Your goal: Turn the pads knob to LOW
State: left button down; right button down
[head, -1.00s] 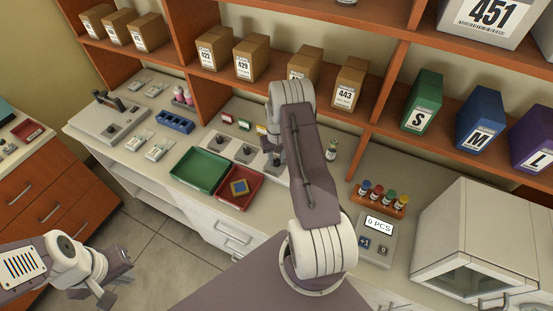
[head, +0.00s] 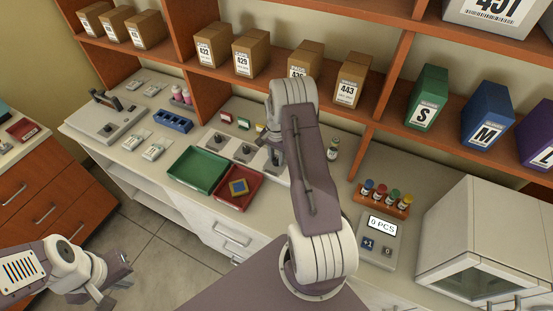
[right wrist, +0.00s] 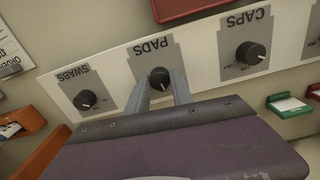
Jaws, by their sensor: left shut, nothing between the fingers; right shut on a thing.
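The pads knob (right wrist: 159,78) is a dark round knob on a grey plate labelled PADS, in the middle of the right wrist view. My right gripper (right wrist: 161,90) is shut on it, one finger on each side. Where its pointer stands I cannot tell, and its dial markings are not readable. In the head view my right gripper (head: 277,158) is at the white knob panel (head: 232,160), and my forearm hides part of that panel. My left gripper (head: 107,297) is shut and empty, low at the left, away from the counter.
The swabs knob (right wrist: 85,99) and caps knob (right wrist: 250,53) flank the pads knob. A green tray (head: 180,174) and a red tray (head: 222,201) lie in front of the panel. Small vials (head: 386,198), a counting scale (head: 377,242) and a white incubator (head: 465,215) stand to the right.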

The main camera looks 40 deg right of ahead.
aim_at(277, 160)
jog(key=shift+m, duration=0.9)
jog(key=c, duration=1.1)
grip_release()
jog(key=shift+r+b, duration=0.3)
notch_tip(277, 160, up, 8)
jog(key=shift+r+b, duration=0.25)
jog(key=shift+b, duration=0.5)
